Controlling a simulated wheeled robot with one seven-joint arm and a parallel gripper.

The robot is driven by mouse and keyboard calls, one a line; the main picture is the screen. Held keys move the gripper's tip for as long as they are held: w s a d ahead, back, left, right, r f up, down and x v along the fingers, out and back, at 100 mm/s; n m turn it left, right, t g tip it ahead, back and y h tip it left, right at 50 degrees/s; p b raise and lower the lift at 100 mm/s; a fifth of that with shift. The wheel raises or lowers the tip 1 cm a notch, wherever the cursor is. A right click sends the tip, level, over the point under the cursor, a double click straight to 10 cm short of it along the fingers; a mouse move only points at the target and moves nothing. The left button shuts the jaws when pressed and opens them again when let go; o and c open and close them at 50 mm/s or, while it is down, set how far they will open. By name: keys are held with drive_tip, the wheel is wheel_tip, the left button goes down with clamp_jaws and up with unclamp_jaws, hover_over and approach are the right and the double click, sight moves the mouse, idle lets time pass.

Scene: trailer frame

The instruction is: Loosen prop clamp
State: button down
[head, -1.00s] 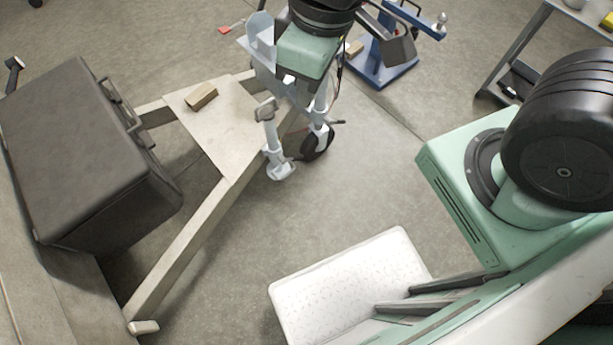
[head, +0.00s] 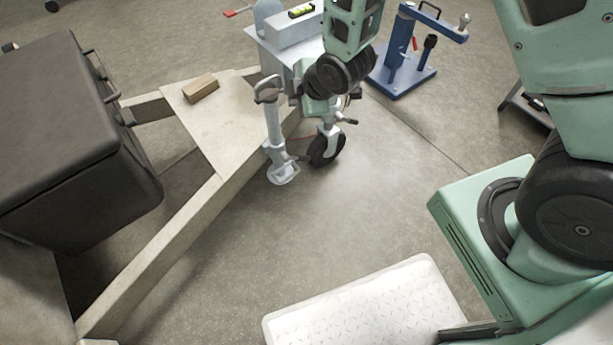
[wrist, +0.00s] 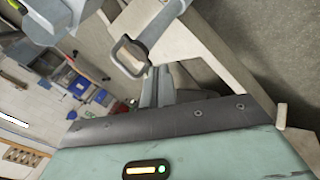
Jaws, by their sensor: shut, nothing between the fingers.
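The grey prop stand (head: 273,135) stands upright at the trailer frame's side, with a loop handle on top and a foot below. Its loop handle (wrist: 130,56) shows up close in the wrist view. Beside it is a jockey wheel (head: 326,150) with a small side handle (head: 346,121) on its leg. I cannot tell which handle or fitting is the prop clamp. My gripper (wrist: 160,76) is shut and empty, its fingers close to the loop handle in the wrist view. In the head view its fingers are hidden behind my wrist, over the coupling end.
A wooden block (head: 201,88) lies on the frame's plate (head: 225,130). A dark box (head: 60,140) sits at left. A blue stand (head: 402,75) is behind, right. A white textured step (head: 370,310) is in front. Floor between step and wheel is clear.

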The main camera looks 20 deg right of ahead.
drive_tip(key=w+d+f+n+t+b, duration=0.1)
drive_tip(key=d+f+n+b, duration=0.15)
drive_tip(key=f, duration=0.35)
drive_tip(key=w+d+f+n+t+y+b, duration=0.1)
drive_tip(key=w+f+n+b, duration=0.1)
drive_tip(key=f+b, duration=0.35)
drive_tip(key=w+d+f+n+t+b, duration=0.1)
drive_tip(key=d+f+n+b, duration=0.1)
drive_tip(key=f, duration=0.6)
drive_tip(key=n+y+b, duration=0.2)
drive_tip(key=n+b, duration=0.3)
drive_tip(key=b, duration=0.1)
approach(297, 157)
drive_tip(key=w+d+r, duration=0.1)
drive_tip(key=w+d, duration=0.1)
drive_tip(key=s+d+f+n+y+b, duration=0.2)
drive_tip(key=s+f+n+b, duration=0.1)
drive_tip(key=f+n+b, duration=0.2)
wheel_tip(297, 157, down, 2)
drive_tip(key=shift+s+d+f+n+y, duration=0.15)
drive_tip(key=shift+s+n+y, duration=0.2)
drive_tip(key=shift+n, duration=0.2)
drive_tip(key=shift+t, duration=0.3)
drive_tip(key=b+x, duration=0.5)
drive_tip(key=x, duration=0.5)
drive_tip(key=shift+r, duration=0.2)
